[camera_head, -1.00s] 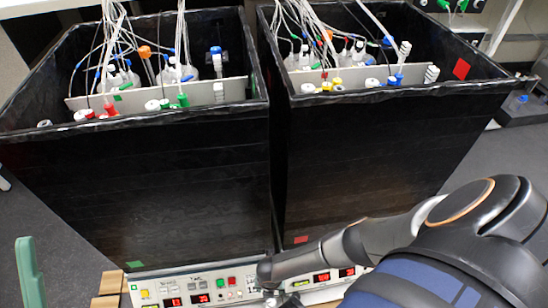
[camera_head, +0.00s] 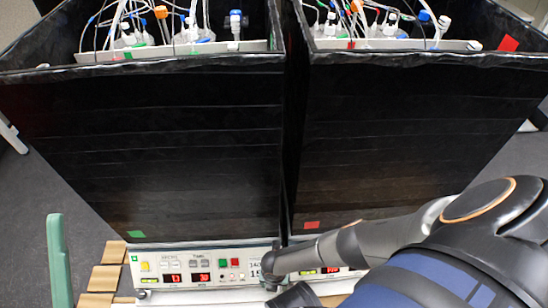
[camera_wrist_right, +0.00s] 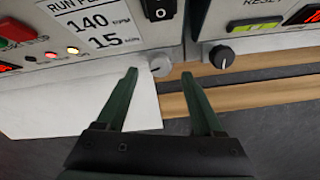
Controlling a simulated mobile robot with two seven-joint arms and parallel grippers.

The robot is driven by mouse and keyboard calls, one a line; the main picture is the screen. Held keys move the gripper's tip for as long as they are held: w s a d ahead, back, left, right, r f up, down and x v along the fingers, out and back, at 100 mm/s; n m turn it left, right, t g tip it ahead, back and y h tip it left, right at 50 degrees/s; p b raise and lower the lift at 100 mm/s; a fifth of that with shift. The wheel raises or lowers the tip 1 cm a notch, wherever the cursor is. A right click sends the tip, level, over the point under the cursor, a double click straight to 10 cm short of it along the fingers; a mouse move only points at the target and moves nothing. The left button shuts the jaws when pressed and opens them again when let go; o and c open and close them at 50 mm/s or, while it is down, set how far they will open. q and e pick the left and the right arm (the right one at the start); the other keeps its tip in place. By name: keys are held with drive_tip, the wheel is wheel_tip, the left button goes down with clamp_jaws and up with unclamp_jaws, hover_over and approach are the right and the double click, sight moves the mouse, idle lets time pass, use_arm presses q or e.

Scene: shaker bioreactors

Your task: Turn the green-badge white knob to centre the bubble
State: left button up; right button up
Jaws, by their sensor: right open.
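In the right wrist view, a pale grey-white round knob (camera_wrist_right: 160,66) sits low at the right end of the left control panel (camera_wrist_right: 110,20). My right gripper (camera_wrist_right: 159,75) is open, with its two dark green fingers on either side of the knob; I cannot tell whether they touch it. In the head view, the left panel (camera_head: 207,281) has a small green badge at its upper left, and my right arm hides its right end and the knob. I cannot make out a bubble clearly.
A black knob (camera_wrist_right: 222,56) on the neighbouring panel is close to the right finger. A black rocker switch (camera_wrist_right: 160,9) is above the pale knob. Wooden slats (camera_wrist_right: 240,92) run below. Two large black boxes (camera_head: 140,140) stand behind the panels.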

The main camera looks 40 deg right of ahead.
use_arm(q)
drive_tip(key=shift+d+f+y+b, duration=0.15)
drive_tip(key=shift+f+b, duration=0.3)
drive_tip(key=shift+f, duration=0.25)
drive_tip(key=shift+d+f+y+b, duration=0.15)
drive_tip(key=shift+f+b, duration=0.25)
drive_tip(key=shift+f, duration=0.3)
use_arm(e)
drive_tip(key=shift+f, duration=1.55)
use_arm(q)
drive_tip(key=shift+a, duration=0.15)
use_arm(e)
clamp_jaws()
